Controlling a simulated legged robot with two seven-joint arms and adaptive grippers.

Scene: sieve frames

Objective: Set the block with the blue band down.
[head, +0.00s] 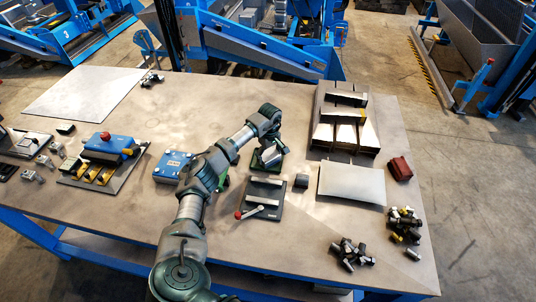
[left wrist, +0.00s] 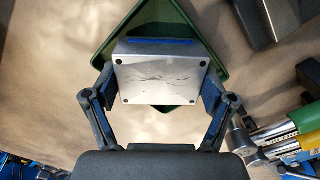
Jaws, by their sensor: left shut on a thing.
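The block with the blue band (left wrist: 160,75) is a silver metal block with dark corner holes and scuffs on the face toward the wrist camera. Its blue band (left wrist: 160,42) runs along the upper edge in the left wrist view. My left gripper (head: 269,148) is shut on it, one finger pressed on each side. A green tray (left wrist: 186,22) with raised edges lies behind the block, turned like a diamond. In the head view the green tray (head: 260,169) shows beneath the gripper. I cannot tell whether the block touches it. My right gripper is not in view.
A black plate with a red-knobbed lever (head: 262,200) and a small dark block (head: 301,181) are close by. A blue box (head: 173,165) is left. Stepped metal blocks (head: 345,125) and a pale plate (head: 352,184) are right. Loose cylinders (head: 352,254) lie near the front edge.

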